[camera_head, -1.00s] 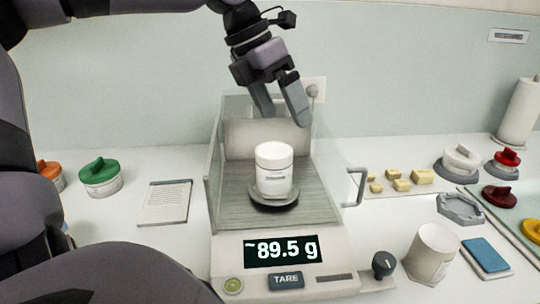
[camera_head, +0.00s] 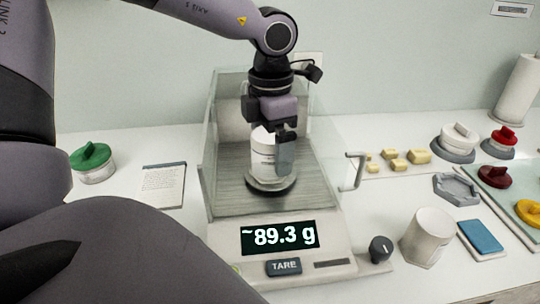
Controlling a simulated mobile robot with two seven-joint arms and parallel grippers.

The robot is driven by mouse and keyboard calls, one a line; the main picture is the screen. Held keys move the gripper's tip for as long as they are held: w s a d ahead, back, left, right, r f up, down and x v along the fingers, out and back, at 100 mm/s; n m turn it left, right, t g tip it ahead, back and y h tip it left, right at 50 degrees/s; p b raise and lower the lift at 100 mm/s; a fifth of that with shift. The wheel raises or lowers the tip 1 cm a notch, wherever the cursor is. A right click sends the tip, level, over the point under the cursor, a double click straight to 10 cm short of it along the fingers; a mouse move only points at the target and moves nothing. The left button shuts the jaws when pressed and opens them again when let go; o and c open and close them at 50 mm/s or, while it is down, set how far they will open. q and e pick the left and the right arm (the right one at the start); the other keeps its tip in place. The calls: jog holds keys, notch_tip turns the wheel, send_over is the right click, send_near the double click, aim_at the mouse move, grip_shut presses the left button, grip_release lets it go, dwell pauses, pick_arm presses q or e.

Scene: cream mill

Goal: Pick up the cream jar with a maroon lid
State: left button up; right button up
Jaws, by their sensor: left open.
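A white jar (camera_head: 263,165) stands upright on the round pan of a balance (camera_head: 335,238) with open glass walls. No maroon shows on it; my gripper covers part of its top and right side. A maroon lid with a knob (camera_head: 495,177) lies on a pale green tray at the right. I cannot tell whether a jar is under it. My left gripper (camera_head: 283,155) points down over the balance, open, its fingers at the jar's upper right. Whether it touches the jar is not clear. My right gripper is not in view.
The balance display reads about 89.3 g. Glass walls (camera_head: 207,140) and a door handle (camera_head: 353,172) flank the pan. A white cup (camera_head: 428,236), blue pad (camera_head: 481,238), red-lidded jar (camera_head: 503,140) and cream blocks (camera_head: 419,156) are right. A green-lidded jar (camera_head: 93,162) and notepad (camera_head: 162,184) are left.

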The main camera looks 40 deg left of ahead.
pick_arm(q)
jog(key=c, duration=1.1)
jog(key=shift+o, duration=0.2)
notch_tip(320, 180, up, 20)
jog(key=shift+p, duration=0.35)
